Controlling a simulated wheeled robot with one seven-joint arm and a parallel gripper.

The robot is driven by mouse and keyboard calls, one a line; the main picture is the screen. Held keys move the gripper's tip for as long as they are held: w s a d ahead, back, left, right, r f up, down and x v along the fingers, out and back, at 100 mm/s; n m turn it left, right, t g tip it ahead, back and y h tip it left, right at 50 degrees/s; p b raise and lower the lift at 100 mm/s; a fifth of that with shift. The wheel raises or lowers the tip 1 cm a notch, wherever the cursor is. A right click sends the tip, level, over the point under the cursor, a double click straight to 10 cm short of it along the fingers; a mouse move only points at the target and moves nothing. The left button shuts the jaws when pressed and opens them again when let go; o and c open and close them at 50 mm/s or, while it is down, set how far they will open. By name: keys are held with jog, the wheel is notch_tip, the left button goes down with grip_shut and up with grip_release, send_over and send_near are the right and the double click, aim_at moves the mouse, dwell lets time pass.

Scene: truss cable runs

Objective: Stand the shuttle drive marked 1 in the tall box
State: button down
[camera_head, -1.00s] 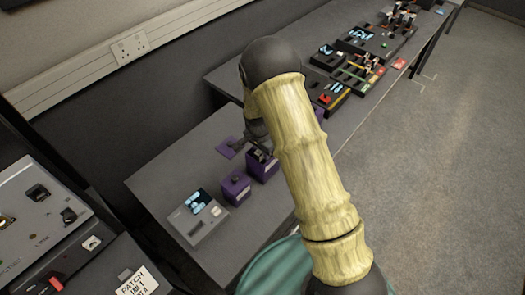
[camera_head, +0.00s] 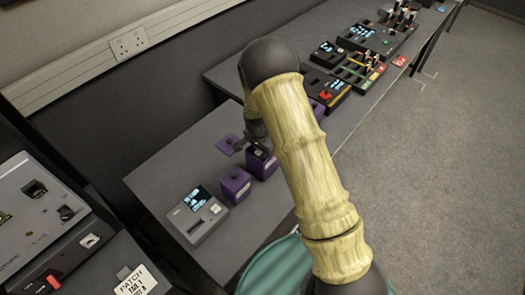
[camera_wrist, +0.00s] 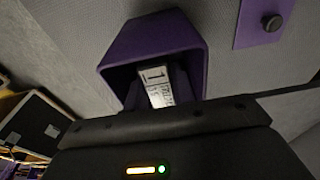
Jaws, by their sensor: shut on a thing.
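The shuttle drive (camera_wrist: 157,87), with a white label marked 1, is partly inside an open purple box (camera_wrist: 150,36) in the wrist view. My gripper (camera_wrist: 158,96) is shut on the drive at the mouth of the box. In the head view this open purple box (camera_head: 263,170) stands on the grey bench, with my gripper (camera_head: 260,148) at its top. My arm hides part of that area. The drive's lower end is hidden inside the box, so I cannot tell whether it touches the bottom.
A flat purple lid (camera_head: 229,144) lies behind. A grey device with a screen (camera_head: 197,214) sits at front left. Several black modules (camera_head: 328,90) lie beyond my arm.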

jog(key=c, duration=1.1)
grip_release()
jog(key=c, duration=0.3)
jog(key=shift+r, duration=0.1)
jog(key=shift+r+p, duration=2.4)
jog(key=shift+r, duration=1.3)
